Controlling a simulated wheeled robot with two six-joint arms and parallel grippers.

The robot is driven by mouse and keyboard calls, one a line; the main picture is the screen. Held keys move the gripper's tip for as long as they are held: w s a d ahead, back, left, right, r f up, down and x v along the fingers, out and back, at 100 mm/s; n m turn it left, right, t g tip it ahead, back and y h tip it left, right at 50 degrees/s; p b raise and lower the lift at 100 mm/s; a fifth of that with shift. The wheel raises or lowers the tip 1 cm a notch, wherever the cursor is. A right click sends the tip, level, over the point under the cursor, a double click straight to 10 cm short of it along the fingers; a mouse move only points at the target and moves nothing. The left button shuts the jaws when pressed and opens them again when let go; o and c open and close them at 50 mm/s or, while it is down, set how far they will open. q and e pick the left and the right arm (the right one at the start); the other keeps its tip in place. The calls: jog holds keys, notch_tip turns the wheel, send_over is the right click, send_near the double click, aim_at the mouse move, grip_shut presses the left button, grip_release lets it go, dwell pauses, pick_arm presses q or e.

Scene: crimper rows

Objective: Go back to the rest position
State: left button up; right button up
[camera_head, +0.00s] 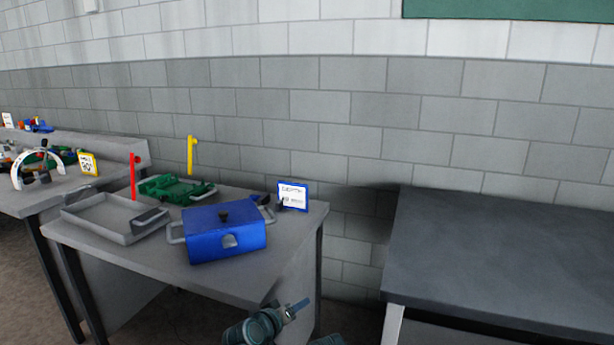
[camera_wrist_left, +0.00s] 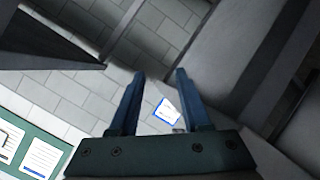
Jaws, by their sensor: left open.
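My left gripper (camera_head: 298,305) shows at the bottom middle of the head view, low in front of the grey table's front right corner. In the left wrist view its two blue fingers (camera_wrist_left: 158,103) stand apart with nothing between them. Beyond the fingers that view shows the wall and a white card with a blue edge. A small teal part of an arm shows at the bottom edge of the head view, right of the left gripper. My right gripper's fingers do not show.
The grey table (camera_head: 130,263) holds a blue box (camera_head: 225,245), a grey tray (camera_head: 95,222), a green fixture (camera_head: 165,190) and a blue-framed card (camera_head: 293,196). A dark bare table (camera_head: 500,260) stands at right. A gap separates the two tables. Another cluttered table (camera_head: 30,200) is at far left.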

pick_arm(q)
jog(key=s+a+f+m+g+y, duration=0.3)
jog(key=s+a+f+g+y, duration=0.3)
jog(key=s+a+f+g, duration=0.7)
jog(key=s+d+m+t+y, duration=0.1)
jog(key=s+d+m, duration=0.3)
jog(key=s+d, duration=0.55)
notch_tip(320, 180, up, 28)
jog(key=p, duration=2.7)
jog(key=shift+w+d+p, duration=0.3)
jog(key=shift+w+d, duration=0.1)
jog(key=shift+f, duration=0.15)
